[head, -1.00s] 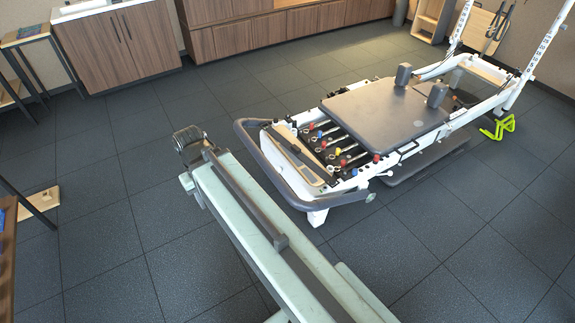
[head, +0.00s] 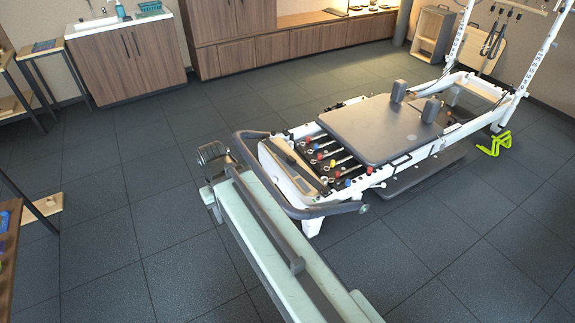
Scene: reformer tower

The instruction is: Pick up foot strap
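Dark straps (head: 494,38) hang at the back right, by the reformer's tower, in front of a light wooden panel. They look like loops, but I cannot tell for sure that one is the foot strap. My gripper (head: 212,153) is the dark end of my pale arm, left of the reformer's near end and far from the straps. Its fingers are not clear, so I cannot tell if it is open or shut. I see nothing held in it.
The reformer (head: 375,128) with its grey carriage stands right of centre. A lime-green stand (head: 495,144) is on the floor at right. Cabinets (head: 258,44) and a sink unit (head: 128,55) line the back. Shelves (head: 8,245) stand at left. Dark floor at left and front right is clear.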

